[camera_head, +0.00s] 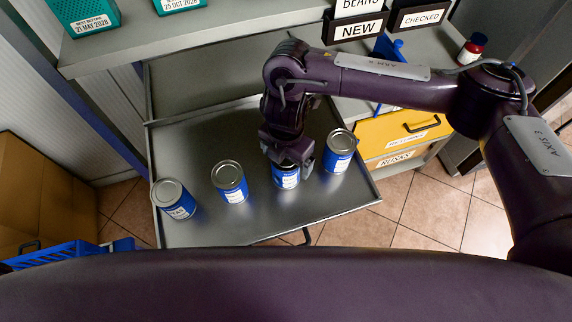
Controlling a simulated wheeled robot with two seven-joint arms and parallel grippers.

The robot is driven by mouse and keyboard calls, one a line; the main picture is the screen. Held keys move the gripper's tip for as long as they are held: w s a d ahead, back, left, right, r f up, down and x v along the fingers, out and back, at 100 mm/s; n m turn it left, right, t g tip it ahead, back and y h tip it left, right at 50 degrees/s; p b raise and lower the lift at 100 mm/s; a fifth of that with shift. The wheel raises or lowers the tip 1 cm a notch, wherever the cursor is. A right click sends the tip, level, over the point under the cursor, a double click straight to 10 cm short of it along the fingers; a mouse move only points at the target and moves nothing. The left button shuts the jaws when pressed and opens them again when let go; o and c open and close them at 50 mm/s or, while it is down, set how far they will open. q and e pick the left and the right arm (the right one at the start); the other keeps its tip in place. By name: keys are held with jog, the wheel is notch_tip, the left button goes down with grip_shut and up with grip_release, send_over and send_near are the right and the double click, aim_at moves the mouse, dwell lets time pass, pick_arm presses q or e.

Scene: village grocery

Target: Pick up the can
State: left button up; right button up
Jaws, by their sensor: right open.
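Several blue cans with metal lids and white labels stand upright in a row on a grey metal pull-out shelf (200,145). There is a leftmost can (176,200), a second can (230,183), a third can (287,179) and a rightmost can (340,152). My right gripper (289,170) is open and points down over the third can. Its fingers hide that can's top, and I cannot tell whether they touch it. My left gripper is not in view.
A grey upper shelf (215,50) holds green boxes (88,14). A yellow drawer (400,133) stands right of the pull-out shelf. A blue crate (60,256) and a cardboard box (45,190) are at the left. A red-and-white jar (472,48) is at the back right.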

jog(key=shift+w+f, duration=0.1)
jog(key=shift+f, duration=2.25)
jog(key=c, duration=1.3)
jog(key=shift+c, duration=0.5)
jog(key=shift+r, duration=0.2)
